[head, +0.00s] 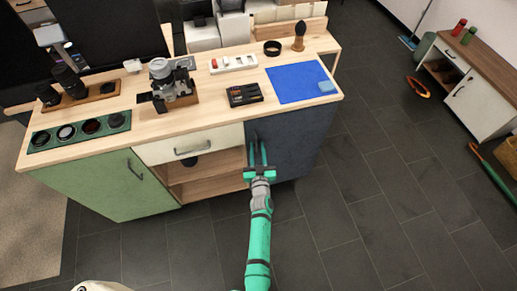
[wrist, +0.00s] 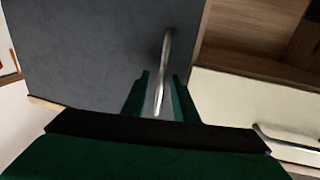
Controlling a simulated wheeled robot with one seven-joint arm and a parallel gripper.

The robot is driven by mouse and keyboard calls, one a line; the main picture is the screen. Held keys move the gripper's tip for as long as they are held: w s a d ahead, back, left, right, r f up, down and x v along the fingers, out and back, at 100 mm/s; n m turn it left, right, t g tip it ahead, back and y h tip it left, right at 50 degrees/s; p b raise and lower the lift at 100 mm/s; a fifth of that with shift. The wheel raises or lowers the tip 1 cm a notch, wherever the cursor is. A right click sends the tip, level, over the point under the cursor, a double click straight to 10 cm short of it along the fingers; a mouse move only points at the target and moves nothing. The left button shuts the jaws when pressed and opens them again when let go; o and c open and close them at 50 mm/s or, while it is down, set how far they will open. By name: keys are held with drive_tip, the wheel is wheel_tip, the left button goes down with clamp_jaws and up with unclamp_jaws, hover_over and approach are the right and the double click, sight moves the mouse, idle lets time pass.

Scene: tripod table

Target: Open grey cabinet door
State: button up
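The grey cabinet door (head: 291,142) is the dark blue-grey front at the right end of the wooden-topped cabinet, and it looks closed. It fills the upper left of the wrist view (wrist: 85,55). Its silver bar handle (wrist: 166,60) shows in the wrist view. My gripper (head: 258,150) is in front of the door near its left edge. In the wrist view my gripper (wrist: 160,98) has its green fingers apart, one on each side of the handle, with a gap visible. Whether a finger touches the handle is unclear.
Left of the door are an open shelf (head: 208,180), a cream drawer (head: 190,146) with a handle, and a green door (head: 108,184).

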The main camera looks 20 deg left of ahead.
drive_tip(key=shift+a, duration=0.25)
drive_tip(key=shift+d, duration=0.15)
clamp_jaws()
idle(1.1)
